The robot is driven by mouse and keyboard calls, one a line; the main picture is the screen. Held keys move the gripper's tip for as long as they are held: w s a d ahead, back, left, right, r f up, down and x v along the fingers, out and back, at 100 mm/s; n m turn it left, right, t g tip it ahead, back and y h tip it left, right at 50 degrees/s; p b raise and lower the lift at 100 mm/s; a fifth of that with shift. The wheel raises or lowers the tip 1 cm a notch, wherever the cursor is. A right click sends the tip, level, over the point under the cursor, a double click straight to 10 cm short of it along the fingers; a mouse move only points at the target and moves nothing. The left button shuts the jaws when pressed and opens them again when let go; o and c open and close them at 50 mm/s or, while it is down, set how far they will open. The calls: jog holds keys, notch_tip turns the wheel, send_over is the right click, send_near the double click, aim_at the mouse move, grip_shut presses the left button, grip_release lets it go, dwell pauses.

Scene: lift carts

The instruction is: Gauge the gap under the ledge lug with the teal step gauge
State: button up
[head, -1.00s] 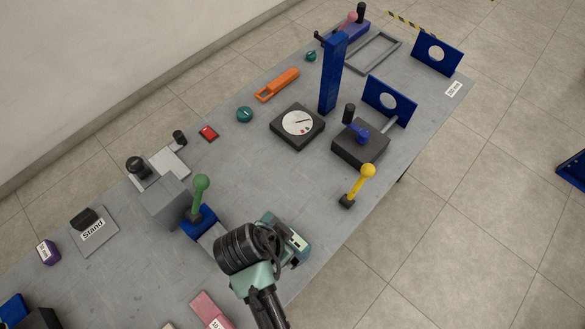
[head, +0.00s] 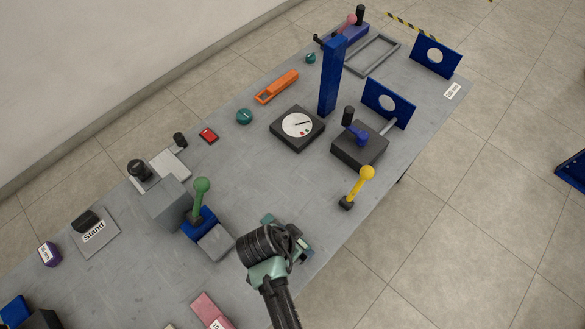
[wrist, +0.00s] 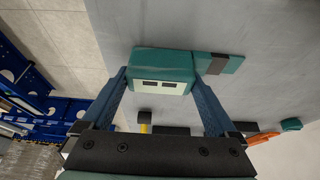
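The teal step gauge (wrist: 162,64) is a teal block with a pale label carrying two dark windows. A flat teal tab with a dark band extends to its right in the wrist view. It lies on the grey table near the right edge in the head view (head: 273,221), partly hidden by my arm. My gripper (wrist: 160,66) has its two blue fingers spread, one on each side of the gauge's block. Contact between fingers and block is not clear. I cannot tell which thing is the ledge lug.
A green-knobbed lever on a blue base (head: 200,212) stands left of my gripper, a yellow-knobbed lever (head: 357,187) beyond it. A dial box (head: 297,128), blue post (head: 330,78) and blue plates with holes (head: 388,104) stand farther back. Bare table (head: 285,180) lies between.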

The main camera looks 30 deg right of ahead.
jog(key=c, duration=0.7)
jog(key=shift+r, duration=0.1)
jog(key=shift+c, duration=0.2)
notch_tip(320, 180, up, 10)
jog(key=shift+f, duration=0.1)
